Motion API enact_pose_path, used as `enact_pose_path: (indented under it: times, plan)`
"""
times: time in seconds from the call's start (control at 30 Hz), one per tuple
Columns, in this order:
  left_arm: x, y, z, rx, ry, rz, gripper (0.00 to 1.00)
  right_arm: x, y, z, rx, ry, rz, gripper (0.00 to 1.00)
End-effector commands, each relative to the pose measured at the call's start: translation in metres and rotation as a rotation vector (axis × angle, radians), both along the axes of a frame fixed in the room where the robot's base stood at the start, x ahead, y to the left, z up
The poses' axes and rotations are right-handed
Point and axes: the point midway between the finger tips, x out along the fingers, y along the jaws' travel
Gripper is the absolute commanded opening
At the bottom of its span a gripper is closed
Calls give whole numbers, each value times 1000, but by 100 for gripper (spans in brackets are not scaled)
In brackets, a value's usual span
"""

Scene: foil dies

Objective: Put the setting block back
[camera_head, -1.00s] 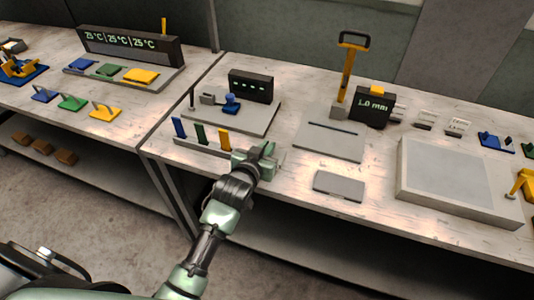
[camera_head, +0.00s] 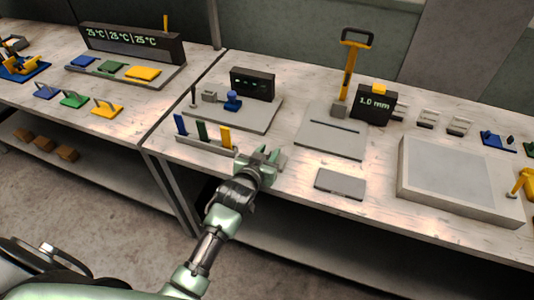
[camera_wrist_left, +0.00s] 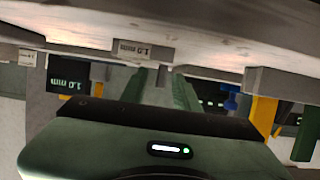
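In the head view my left gripper (camera_head: 263,159) is over the front edge of the bench, at the right end of the low rack (camera_head: 192,145) with blue, green and yellow upright pieces. Its fingers are apart, with nothing clearly seen between them. In the left wrist view, which is upside down, the two green fingers (camera_wrist_left: 162,90) stand apart. A small grey block marked 1.0 mm (camera_wrist_left: 131,49) shows at the bench edge beside them; it may be the setting block, but I cannot tell for sure. The gripper hides this spot in the head view. My right gripper is out of view.
A dark 1.0 mm display (camera_head: 374,105) and a yellow-handled tool (camera_head: 349,75) stand behind a slotted grey plate (camera_head: 332,140). A flat grey plate (camera_head: 340,183) lies near the front edge, right of my gripper. A large pale tray (camera_head: 408,175) is farther right.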

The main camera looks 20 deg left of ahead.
Motion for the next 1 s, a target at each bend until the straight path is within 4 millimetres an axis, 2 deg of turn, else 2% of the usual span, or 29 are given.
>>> enact_pose_path:
  times: [0.07,0.17,0.5,0.63,0.8,1.0]
  plan:
    - [-1,0,4,0,-1,0,31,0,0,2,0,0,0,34]
    - [-12,0,6,0,-1,0,31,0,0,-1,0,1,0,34]
    - [-78,3,29,0,1,0,31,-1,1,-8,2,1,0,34]
    - [-97,4,37,0,0,0,31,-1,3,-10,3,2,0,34]
    - [-111,4,42,1,0,0,31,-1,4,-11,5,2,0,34]
    - [-113,4,44,1,0,0,31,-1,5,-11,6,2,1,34]
